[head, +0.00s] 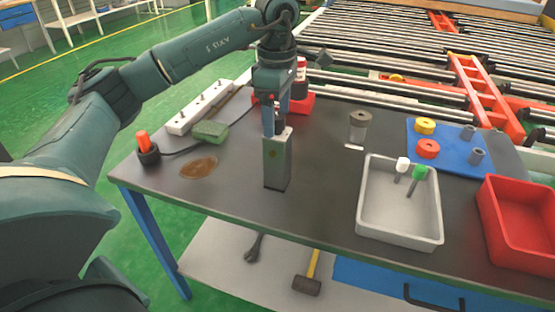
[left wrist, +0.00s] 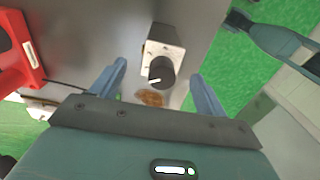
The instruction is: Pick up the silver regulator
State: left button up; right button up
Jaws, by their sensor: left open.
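The silver regulator (head: 276,163) stands upright on the dark tabletop as a tall box with a pale front and a darker side. In the left wrist view the regulator (left wrist: 164,46) shows its light face, with a black knob (left wrist: 161,71) bearing a white mark. My left gripper (head: 275,130) points down at the regulator's top. In the left wrist view my left gripper (left wrist: 159,70) is open, with one finger on each side of the knob and visible space beside it. Contact cannot be told. My right gripper is not clearly in view.
A grey tray (head: 400,240) and red bin (head: 522,225) stand to the right. A green sponge-like block (head: 210,132), white power strip (head: 199,107) and brown stain (head: 199,168) lie left. A red-based object (head: 300,103) stands behind my gripper.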

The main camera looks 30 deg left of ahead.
aim_at(277, 160)
pick_arm(q)
notch_tip(277, 160, down, 3)
jog(key=shift+s+d+f, duration=0.1)
jog(key=shift+c, duration=0.3)
grip_shut()
dwell(0.5)
